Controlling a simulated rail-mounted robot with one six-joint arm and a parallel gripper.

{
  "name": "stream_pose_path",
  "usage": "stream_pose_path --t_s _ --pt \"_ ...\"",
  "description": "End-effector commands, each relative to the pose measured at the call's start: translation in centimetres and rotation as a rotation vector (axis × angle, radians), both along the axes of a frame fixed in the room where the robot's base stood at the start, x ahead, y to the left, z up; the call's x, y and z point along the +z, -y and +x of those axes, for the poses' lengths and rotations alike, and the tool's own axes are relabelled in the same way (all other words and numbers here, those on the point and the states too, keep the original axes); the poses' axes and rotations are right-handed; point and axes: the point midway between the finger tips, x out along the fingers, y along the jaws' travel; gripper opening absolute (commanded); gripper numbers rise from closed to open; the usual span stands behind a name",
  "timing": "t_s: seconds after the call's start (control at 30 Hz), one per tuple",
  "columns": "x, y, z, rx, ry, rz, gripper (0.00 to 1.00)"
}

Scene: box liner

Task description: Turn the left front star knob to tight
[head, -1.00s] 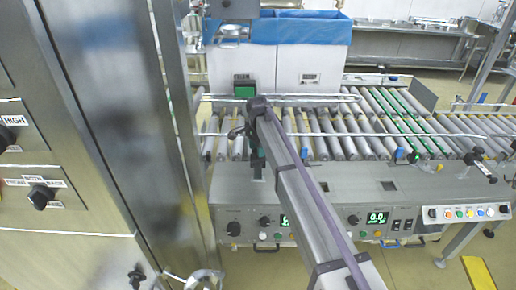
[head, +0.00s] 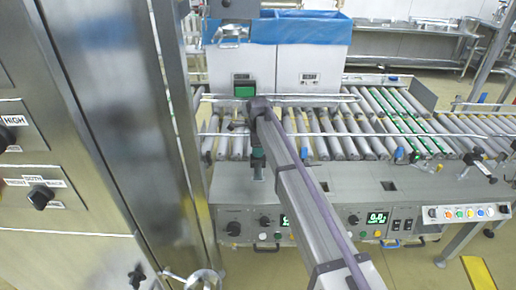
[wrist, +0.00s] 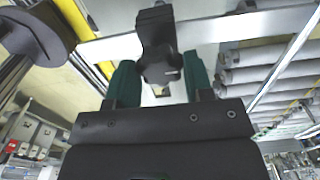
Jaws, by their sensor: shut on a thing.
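In the wrist view the black star knob (wrist: 157,46) sits between the two dark green fingers of my gripper (wrist: 161,74). The fingers are shut on it, one on each side. The knob is at a pale metal rail and its far lobes stick out beyond the fingertips. In the head view my gripper (head: 258,164) points down at the front edge of the roller conveyor, above the left end of the control panel. My arm and gripper hide the knob there, and no tightness mark on it can be read.
The roller conveyor (head: 335,140) with guide rails runs behind my gripper. A grey control panel (head: 335,205) with dials and displays is below it. Another black knob (head: 484,152) is at the conveyor's right side. A steel cabinet post (head: 170,140) stands close on the left.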

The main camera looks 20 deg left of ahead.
Motion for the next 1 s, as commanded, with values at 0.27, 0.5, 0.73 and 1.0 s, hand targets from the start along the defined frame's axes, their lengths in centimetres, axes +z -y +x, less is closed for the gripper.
stream_pose_path --t_s 0.27,0.5,0.73,1.0 --pt "0.0 0.0 -0.1 -0.006 -0.002 -0.001 0.24" --pt "0.0 0.0 -0.1 -0.005 -0.001 0.000 0.60" --pt "0.0 0.0 0.0 -0.005 -0.001 0.000 0.73" --pt "1.2 0.0 0.0 -0.004 0.000 0.000 0.73"
